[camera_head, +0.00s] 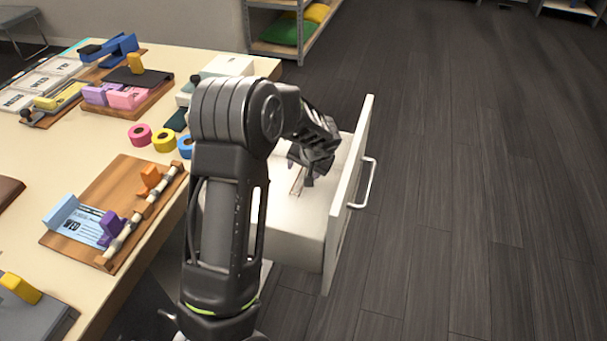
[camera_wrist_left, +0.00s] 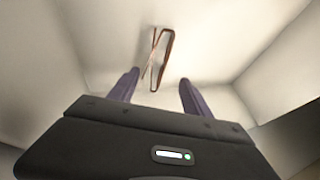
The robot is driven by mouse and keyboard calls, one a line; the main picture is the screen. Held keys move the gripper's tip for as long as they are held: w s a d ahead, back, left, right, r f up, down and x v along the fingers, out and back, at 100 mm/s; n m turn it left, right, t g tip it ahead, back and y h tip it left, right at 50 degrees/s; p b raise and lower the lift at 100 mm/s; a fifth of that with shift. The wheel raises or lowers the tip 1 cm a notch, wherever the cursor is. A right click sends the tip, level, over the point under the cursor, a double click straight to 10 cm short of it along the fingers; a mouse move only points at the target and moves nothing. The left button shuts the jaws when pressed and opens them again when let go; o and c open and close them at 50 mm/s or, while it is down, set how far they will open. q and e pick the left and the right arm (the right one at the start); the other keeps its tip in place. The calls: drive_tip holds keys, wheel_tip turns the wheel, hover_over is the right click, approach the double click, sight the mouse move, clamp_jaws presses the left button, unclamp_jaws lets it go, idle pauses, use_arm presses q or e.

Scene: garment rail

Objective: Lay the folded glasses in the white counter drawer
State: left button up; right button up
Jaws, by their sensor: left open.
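The white counter drawer (camera_head: 296,249) is pulled open beside the counter, with its front panel and metal handle (camera_head: 365,184) on the right. My left gripper (camera_head: 309,175) reaches down into the drawer. In the left wrist view the folded glasses (camera_wrist_left: 161,58), thin and brown, lie on the drawer floor (camera_wrist_left: 215,52), beyond the fingertips. My left gripper (camera_wrist_left: 158,84) is open, with its two fingers apart and nothing between them. In the head view the glasses (camera_head: 297,182) show only as a thin strip, partly hidden by the gripper. My right gripper is not in view.
The counter (camera_head: 85,165) at left holds a wooden clipboard (camera_head: 88,217), coloured tape rolls (camera_head: 163,140), trays with coloured clips and a white box (camera_head: 228,66). A shelf (camera_head: 277,47) with green and yellow cushions stands at the back. The dark floor at right is clear.

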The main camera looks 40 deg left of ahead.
use_arm(q)
drive_tip(key=p+v, duration=0.3)
drive_tip(key=v, duration=0.8)
drive_tip(key=shift+d+r, duration=0.25)
drive_tip(key=shift+r, duration=0.05)
drive_tip(key=shift+s, duration=0.15)
